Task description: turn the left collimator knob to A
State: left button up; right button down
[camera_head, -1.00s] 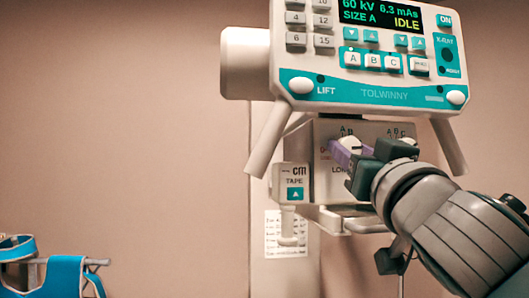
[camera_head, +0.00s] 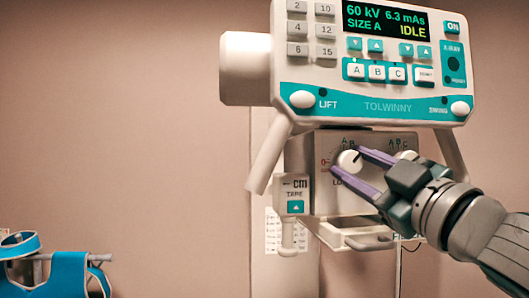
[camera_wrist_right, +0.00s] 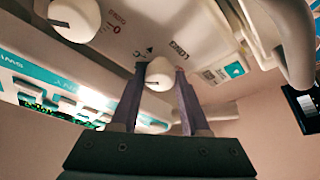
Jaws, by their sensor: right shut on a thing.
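The left collimator knob (camera_head: 347,162) is a round white knob on the grey collimator box (camera_head: 322,190), below the console. It also shows between the fingertips in the right wrist view (camera_wrist_right: 159,74), with a small dark mark on its face. Letters show above it and a red 0 to its left; its exact setting is too small to tell. My right gripper (camera_head: 362,171) has its purple fingers on either side of this knob, shut on it. The right collimator knob (camera_wrist_right: 75,17) is partly hidden behind my gripper in the head view. My left gripper is out of view.
The console (camera_head: 365,105) with its display overhangs the box, with angled handles (camera_head: 268,157) at its sides. A tape unit (camera_head: 296,195) sits at the box's left. A blue apron (camera_head: 66,275) hangs at lower left. Open room lies left.

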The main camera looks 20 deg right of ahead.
jog(key=n+p, duration=0.1)
jog(key=n, duration=0.1)
jog(key=n+g+y+p, duration=0.1)
jog(key=n+p, duration=0.1)
jog(key=n+y+p, duration=0.1)
jog(key=n, duration=0.1)
jog(key=shift+d+r+n+g, duration=0.1)
jog(key=shift+r+n+g, duration=0.2)
jog(key=shift+r, duration=0.05)
jog(key=shift+f+n+g+y+p, duration=0.1)
jog(key=shift+n+g+y+p, duration=0.3)
jog(key=shift+n+p, duration=0.65)
jog(key=shift+f, duration=0.1)
jog(key=shift+c, duration=2)
grip_release()
jog(key=shift+s, duration=0.15)
